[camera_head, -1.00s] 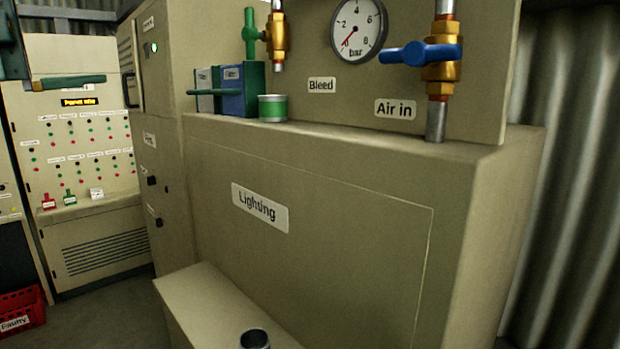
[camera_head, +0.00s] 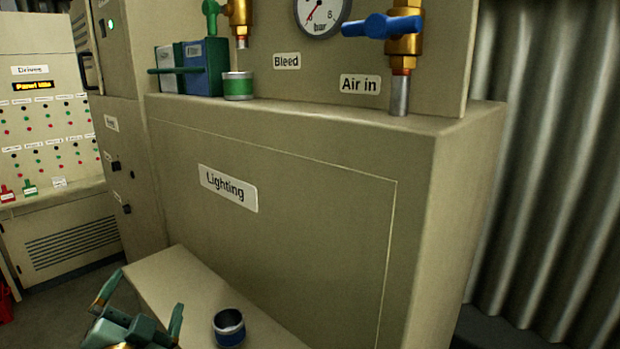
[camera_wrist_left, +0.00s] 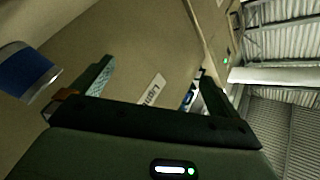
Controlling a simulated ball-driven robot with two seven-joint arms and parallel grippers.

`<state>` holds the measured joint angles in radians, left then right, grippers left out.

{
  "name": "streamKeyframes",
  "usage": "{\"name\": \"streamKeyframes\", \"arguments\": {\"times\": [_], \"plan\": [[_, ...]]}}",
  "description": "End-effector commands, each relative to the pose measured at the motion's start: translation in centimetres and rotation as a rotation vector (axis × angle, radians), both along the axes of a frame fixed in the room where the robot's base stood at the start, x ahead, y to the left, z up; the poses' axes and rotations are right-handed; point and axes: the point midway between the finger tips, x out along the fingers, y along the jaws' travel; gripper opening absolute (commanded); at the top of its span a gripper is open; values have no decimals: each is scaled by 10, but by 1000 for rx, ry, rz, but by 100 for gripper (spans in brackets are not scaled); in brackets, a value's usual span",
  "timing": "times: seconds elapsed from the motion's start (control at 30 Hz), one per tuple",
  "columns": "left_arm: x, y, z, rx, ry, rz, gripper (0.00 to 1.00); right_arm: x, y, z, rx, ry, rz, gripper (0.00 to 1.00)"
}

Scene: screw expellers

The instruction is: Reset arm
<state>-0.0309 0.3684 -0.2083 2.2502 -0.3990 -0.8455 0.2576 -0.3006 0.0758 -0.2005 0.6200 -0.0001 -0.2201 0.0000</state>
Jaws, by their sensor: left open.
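My left gripper (camera_head: 142,304) is at the bottom left of the head view, low in front of the grey-beige ledge (camera_head: 185,280). Its two green fingers are spread wide with nothing between them. In the left wrist view the open fingers (camera_wrist_left: 145,87) show against the beige cabinet with its "Lighting" label. A dark cup with a blue band (camera_head: 229,330) stands on the ledge, right of the gripper and apart from it. A blue-banded cup also shows at the left edge of the wrist view (camera_wrist_left: 25,72). My right gripper is not in view.
The "Lighting" cabinet (camera_head: 300,215) fills the middle. A "Drives" panel (camera_head: 45,150) stands at the left; corrugated wall is at the right.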

Motion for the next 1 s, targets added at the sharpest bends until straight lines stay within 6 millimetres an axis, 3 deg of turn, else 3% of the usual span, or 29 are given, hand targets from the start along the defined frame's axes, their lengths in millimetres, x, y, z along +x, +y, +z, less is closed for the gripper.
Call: {"name": "streamKeyframes", "arguments": {"times": [0.03, 0.1, 0.2, 0.3, 0.5, 0.77, 0.87, 0.97, 1.0], "plan": [[-21, 5, -35, -16, 122, 51, 100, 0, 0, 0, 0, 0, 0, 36], [-49, 11, -74, -19, 281, 111, 100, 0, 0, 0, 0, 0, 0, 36], [-89, 17, -117, -12, 480, 169, 100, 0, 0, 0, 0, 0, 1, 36], [-129, 20, -150, 1, 655, 204, 100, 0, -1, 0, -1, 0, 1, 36], [-209, 22, -194, 35, 971, 235, 100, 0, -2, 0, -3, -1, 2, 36], [-202, 2, -318, -31, 1082, 161, 100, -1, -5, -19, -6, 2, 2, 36], [-208, -8, -375, -76, 1132, 133, 100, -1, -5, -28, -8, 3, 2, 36], [-223, -17, -444, -136, 1192, 108, 100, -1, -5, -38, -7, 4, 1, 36], [-233, -21, -475, -167, 1221, 101, 100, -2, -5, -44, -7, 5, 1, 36]]}}
